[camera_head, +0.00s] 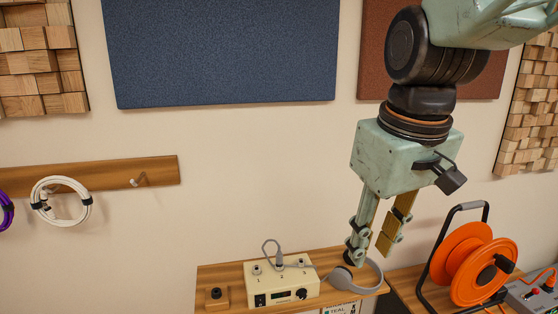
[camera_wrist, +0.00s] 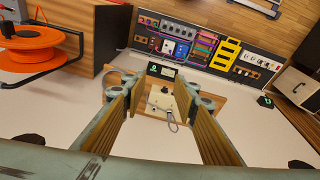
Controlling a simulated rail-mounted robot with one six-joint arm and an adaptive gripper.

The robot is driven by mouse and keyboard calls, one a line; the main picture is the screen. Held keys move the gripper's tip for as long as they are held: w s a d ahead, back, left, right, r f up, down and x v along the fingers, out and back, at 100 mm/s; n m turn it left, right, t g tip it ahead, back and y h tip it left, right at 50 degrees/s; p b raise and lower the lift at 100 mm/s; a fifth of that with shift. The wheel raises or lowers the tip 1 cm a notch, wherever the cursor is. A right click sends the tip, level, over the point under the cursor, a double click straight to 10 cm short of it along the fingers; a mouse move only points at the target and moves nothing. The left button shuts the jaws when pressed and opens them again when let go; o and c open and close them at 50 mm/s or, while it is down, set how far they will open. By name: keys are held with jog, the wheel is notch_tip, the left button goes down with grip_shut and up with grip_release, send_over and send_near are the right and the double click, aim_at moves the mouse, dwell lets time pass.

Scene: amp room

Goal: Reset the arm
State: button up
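My gripper (camera_head: 371,250) hangs pointing down above the right part of a small wooden shelf. Its two fingers are apart with nothing between them. In the wrist view my gripper (camera_wrist: 166,84) is open too, and the shelf with the cream box shows beyond the gap. The cream box (camera_head: 283,286) has sockets marked 1, 2 and 3, with a grey cable plug (camera_head: 278,258) standing in the middle one.
A small black knob on a wooden block (camera_head: 216,296) sits left of the box. An orange cable reel (camera_head: 473,262) stands on the right. A peg rail (camera_head: 115,174) holds a white cable coil (camera_head: 61,201) at left. The wall between is clear.

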jog(key=s+d+f+m+b, duration=0.2)
jog(key=s+f+b, duration=0.1)
jog(key=s, duration=0.6)
jog(key=s+d+f+m+t+b, duration=0.1)
jog(key=s+d+f+m+b, duration=0.1)
jog(key=s, duration=0.7)
jog(key=shift+d+f+b, duration=0.2)
jog(key=shift+f+b, duration=0.25)
jog(key=shift+f, duration=0.05)
jog(key=shift+c, duration=0.4)
dwell(0.8)
